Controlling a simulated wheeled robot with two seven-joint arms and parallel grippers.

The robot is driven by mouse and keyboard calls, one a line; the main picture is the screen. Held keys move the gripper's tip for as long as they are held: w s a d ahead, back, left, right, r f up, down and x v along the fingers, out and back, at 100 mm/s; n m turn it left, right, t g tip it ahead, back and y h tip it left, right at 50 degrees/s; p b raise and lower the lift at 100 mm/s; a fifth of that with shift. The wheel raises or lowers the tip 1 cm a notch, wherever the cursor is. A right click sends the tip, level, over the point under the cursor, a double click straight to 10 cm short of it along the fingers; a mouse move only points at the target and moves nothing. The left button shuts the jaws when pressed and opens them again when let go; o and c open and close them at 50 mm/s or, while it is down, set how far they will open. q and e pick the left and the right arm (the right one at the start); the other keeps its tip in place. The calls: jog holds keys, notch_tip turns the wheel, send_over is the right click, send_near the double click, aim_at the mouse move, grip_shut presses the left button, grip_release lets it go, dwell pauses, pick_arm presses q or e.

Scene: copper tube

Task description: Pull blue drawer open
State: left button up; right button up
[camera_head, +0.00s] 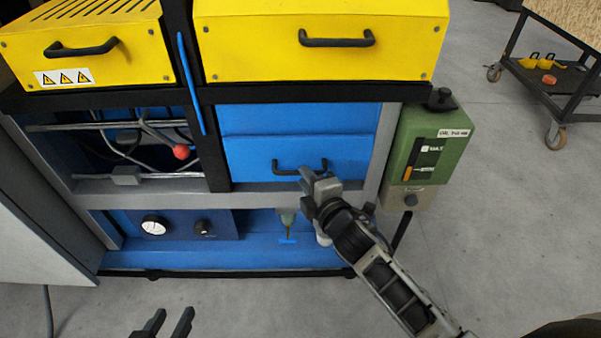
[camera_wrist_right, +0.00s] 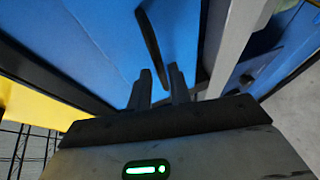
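The blue drawer (camera_head: 255,160) has a flat front with a dark bar handle (camera_head: 287,172) and sits flush in the cabinet's middle section. My right gripper (camera_head: 312,180) is at the right end of this handle. In the right wrist view, the blue front fills the upper part and the dark handle (camera_wrist_right: 149,40) runs down toward the space between the fingertips of my right gripper (camera_wrist_right: 158,82). The fingers stand apart; contact with the handle cannot be told. My left gripper (camera_head: 168,325) is open and empty at the bottom edge, away from the cabinet.
Yellow drawers (camera_head: 320,60) with dark handles sit above. An open bay with cables and a red knob (camera_head: 181,152) is at left. A green box (camera_head: 430,148) hangs on the cabinet's right side. A dark cart (camera_head: 550,85) stands far right. The floor in front is clear.

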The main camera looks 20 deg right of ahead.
jog(key=shift+x, duration=1.85)
